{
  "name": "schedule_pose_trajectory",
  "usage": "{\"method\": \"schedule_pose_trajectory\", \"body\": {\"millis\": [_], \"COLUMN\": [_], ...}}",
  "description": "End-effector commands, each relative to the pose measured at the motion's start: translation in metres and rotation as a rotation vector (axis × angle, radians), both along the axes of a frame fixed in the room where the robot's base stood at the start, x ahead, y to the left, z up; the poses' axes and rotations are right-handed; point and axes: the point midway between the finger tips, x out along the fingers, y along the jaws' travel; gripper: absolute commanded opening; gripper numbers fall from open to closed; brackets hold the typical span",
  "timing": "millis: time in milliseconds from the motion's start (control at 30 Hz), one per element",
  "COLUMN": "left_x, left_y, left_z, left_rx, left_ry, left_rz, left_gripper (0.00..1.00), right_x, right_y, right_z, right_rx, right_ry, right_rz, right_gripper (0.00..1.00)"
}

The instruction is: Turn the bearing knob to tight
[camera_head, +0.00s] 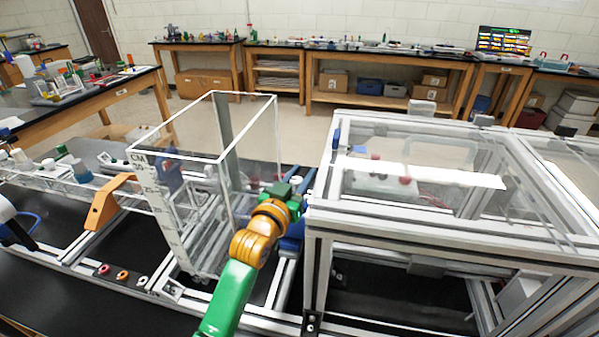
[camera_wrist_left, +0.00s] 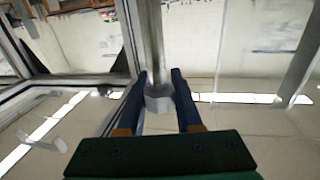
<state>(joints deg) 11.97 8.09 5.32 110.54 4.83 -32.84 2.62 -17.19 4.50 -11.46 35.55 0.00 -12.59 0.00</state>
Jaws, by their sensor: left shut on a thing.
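The bearing knob looks like a small grey faceted knob (camera_wrist_left: 158,97) on a metal post in the left wrist view. It sits between the two blue fingers of my left gripper (camera_wrist_left: 159,76), which is shut on it. In the head view my left gripper (camera_head: 297,186) is beside the left side of the aluminium extrusion frame (camera_head: 318,222). The knob cannot be made out there, and no tight marking is readable. My right gripper is not in view.
A clear tall box with a scale (camera_head: 160,205) stands close on the left of my arm. The frame's clear top panel (camera_head: 430,160) lies to the right. An orange bracket (camera_head: 108,203) and several small rings lie further left. Benches line the back wall.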

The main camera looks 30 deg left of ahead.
Motion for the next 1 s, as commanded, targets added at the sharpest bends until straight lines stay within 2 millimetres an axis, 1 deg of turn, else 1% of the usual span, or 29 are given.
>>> {"method": "schedule_pose_trajectory", "body": {"millis": [33, 200, 567, 600, 667, 700, 1000], "left_x": [-0.0001, -0.0002, -0.0005, -0.0005, -0.0005, -0.0004, -0.0004], "left_y": [0.0006, -0.0028, -0.0037, -0.0037, -0.0037, -0.0037, -0.0036], "left_z": [0.0011, -0.0003, -0.0012, -0.0012, -0.0011, -0.0010, -0.0005], "left_rx": [0.010, 0.004, -0.002, -0.002, -0.002, -0.002, -0.002], "left_ry": [0.004, 0.003, 0.007, 0.007, 0.006, 0.006, 0.004], "left_rz": [-0.034, -0.127, -0.147, -0.147, -0.147, -0.147, -0.146], "left_gripper": [0.00, 0.00, 0.00, 0.44, 0.61, 0.64, 0.64], "right_x": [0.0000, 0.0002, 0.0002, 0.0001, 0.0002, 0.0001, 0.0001], "right_y": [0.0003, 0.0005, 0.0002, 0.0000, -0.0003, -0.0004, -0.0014], "right_z": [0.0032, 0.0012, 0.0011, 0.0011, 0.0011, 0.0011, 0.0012], "right_rx": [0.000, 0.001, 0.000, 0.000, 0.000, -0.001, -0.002], "right_ry": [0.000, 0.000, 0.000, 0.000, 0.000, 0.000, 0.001], "right_rz": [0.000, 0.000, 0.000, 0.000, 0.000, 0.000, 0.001], "right_gripper": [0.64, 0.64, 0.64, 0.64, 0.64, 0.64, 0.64]}}
